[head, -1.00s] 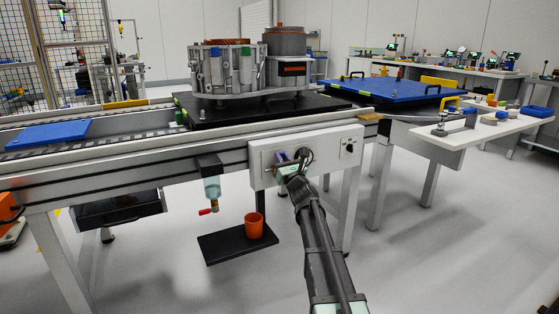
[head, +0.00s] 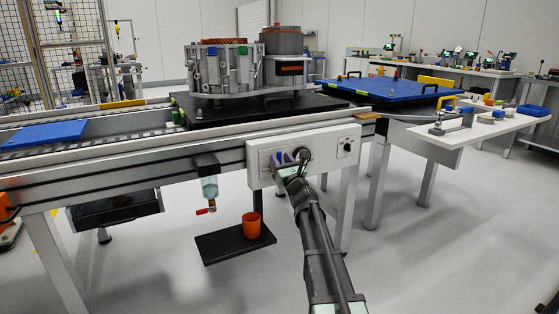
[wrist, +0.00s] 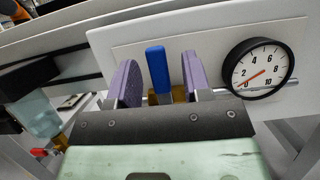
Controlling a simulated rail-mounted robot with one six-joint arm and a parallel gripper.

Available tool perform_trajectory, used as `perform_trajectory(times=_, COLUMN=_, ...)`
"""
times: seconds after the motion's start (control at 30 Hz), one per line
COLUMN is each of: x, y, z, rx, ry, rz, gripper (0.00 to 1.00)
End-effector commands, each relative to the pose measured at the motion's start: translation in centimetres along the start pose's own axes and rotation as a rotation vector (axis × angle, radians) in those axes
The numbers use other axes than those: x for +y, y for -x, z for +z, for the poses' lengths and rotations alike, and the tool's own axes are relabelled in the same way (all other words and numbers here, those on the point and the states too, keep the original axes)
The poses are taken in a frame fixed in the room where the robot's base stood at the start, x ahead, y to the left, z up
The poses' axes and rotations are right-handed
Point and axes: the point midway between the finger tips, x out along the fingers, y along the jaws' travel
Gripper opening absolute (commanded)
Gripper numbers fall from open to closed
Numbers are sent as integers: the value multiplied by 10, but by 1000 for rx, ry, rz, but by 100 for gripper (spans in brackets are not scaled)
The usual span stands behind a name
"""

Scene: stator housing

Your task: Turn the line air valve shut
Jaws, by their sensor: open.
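The line air valve shows in the wrist view as a blue lever (wrist: 157,68) standing upright above a brass body (wrist: 155,98) on a thin pipe. My gripper (wrist: 158,82) is open, with one purple finger on each side of the lever. A gap shows on both sides, so the fingers do not appear to touch it. In the head view my gripper (head: 284,158) is at the white panel (head: 325,150) on the conveyor's front, and it mostly hides the valve.
A round gauge (wrist: 259,68) sits just right of the valve, its red needle pointing lower left. A hanging bowl with a red tap (head: 209,189) is to the left. An orange cup (head: 251,225) stands on a low black shelf (head: 225,246). The conveyor carries a stator housing (head: 222,70).

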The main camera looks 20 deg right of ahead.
Motion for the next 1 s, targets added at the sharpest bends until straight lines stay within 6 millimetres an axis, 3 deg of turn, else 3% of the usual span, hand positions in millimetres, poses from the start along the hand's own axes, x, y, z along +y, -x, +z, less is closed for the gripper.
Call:
perform_trajectory(times=0.2, x=1, y=58, z=-4, rx=0, ry=0, rz=-3, gripper=45)
perform_trajectory(times=0.4, x=0, y=94, z=-2, rx=0, ry=-1, rz=-2, gripper=45)
perform_trajectory(times=1.0, x=0, y=95, z=0, rx=0, ry=0, rz=-1, gripper=45)
